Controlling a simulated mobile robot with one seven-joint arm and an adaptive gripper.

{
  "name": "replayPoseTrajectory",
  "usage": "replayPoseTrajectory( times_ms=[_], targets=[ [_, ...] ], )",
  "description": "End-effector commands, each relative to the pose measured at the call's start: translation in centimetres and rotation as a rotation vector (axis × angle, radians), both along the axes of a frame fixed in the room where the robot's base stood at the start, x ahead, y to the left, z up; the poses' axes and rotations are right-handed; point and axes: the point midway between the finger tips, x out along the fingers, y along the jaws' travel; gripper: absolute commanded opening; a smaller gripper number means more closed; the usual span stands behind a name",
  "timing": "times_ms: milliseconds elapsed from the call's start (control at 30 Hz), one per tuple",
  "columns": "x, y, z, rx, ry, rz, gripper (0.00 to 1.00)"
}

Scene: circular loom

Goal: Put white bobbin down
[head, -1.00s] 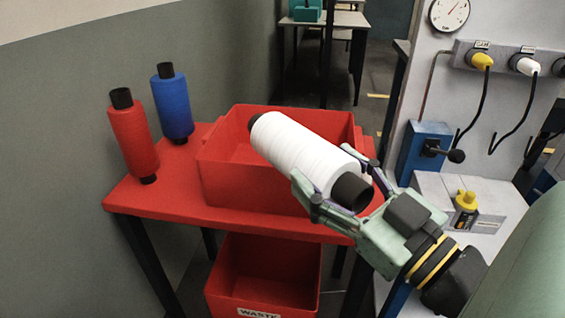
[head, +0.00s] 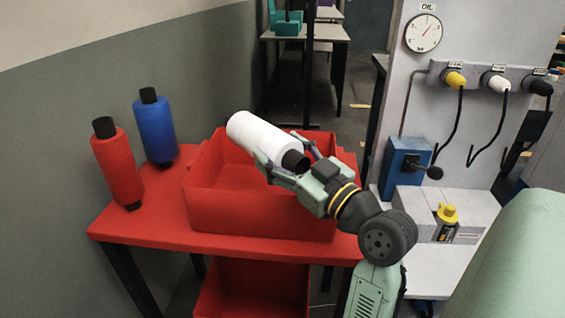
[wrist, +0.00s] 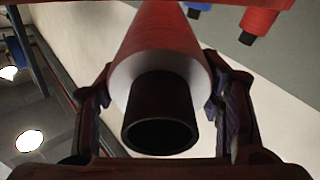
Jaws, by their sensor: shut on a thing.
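The white bobbin (head: 260,137) is a white spool with a black core end, held tilted above the red bin (head: 258,215) in the head view. My gripper (head: 293,165) is shut on it near its black end. In the wrist view the bobbin (wrist: 163,45) points away between both fingers, its dark hollow core end (wrist: 160,120) facing the camera. Its far end hides part of the bin's back edge.
A red bobbin (head: 117,165) and a blue bobbin (head: 156,128) stand upright on the red table (head: 150,226) left of the bin. A lower red bin (head: 250,292) sits under the table. A machine panel (head: 408,85) with plugs stands to the right.

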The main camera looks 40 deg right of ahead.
Motion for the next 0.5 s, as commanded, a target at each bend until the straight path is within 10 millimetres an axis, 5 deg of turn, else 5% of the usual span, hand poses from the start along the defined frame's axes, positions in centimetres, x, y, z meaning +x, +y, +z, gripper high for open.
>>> replayPoseTrajectory(
  times_ms=[200, 500],
  targets=[
    [-0.1, -0.1, -2.7, 0.004, -0.001, -0.002, 0.0],
    [-0.1, 0.0, -3.1, 0.0, -0.002, -0.001, 0.0]
  ],
)
